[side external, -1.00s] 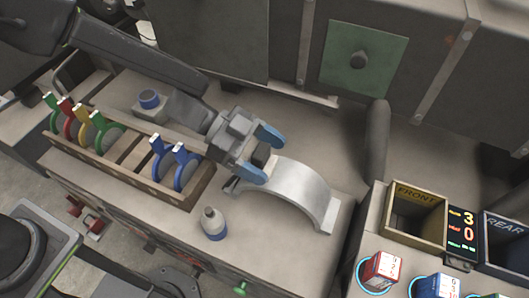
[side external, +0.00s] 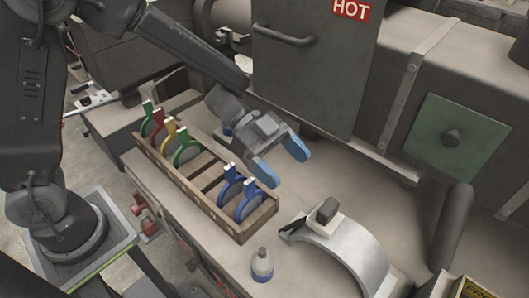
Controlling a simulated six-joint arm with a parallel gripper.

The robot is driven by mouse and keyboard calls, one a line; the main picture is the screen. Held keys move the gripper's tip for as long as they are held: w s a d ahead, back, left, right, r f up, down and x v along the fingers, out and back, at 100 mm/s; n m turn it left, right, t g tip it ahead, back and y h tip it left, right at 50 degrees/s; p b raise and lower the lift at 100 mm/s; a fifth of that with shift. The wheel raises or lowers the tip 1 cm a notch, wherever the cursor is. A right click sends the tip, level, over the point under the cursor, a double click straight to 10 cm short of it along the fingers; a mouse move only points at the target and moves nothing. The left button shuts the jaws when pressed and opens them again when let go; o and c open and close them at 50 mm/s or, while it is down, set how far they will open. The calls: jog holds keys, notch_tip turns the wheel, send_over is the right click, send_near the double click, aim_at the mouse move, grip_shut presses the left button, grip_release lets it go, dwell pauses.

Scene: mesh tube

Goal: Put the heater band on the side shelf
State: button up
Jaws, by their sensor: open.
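The heater band (side external: 362,258) is a silver half-ring, arched over the grey ledge (side external: 310,205) at lower right. A dark block on a pale base, the band's terminal (side external: 326,212), sits on its upper left part. My gripper (side external: 288,169) has blue fingertips spread apart with nothing between them. It is above and to the left of the band, clear of it. I cannot tell whether this ledge is the side shelf.
A wooden rack (side external: 205,190) of coloured-handled rings stands left of my gripper. A door marked HOT (side external: 315,60) and a green panel (side external: 448,139) are behind. The ledge between gripper and band is bare.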

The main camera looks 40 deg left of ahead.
jog(key=w+a+r+n+t+y, duration=0.2)
jog(key=w+a+r+n+t, duration=0.3)
jog(key=t, duration=0.3)
jog(key=a+r+n+t+y, duration=0.5)
jog(key=a+r+n+y, duration=0.15)
jog(key=a+y, duration=0.3)
jog(key=s+a+f+n+g+y, duration=0.1)
jog(key=s+a+n+g, duration=0.1)
jog(key=s, duration=0.7)
jog(key=s+a+f+n+g+y, duration=0.1)
jog(key=s+a+n+g, duration=0.2)
jog(key=s, duration=0.7)
jog(key=shift+s+n+g, duration=0.3)
jog(key=shift+n+g, duration=0.45)
jog(key=shift+g, duration=0.45)
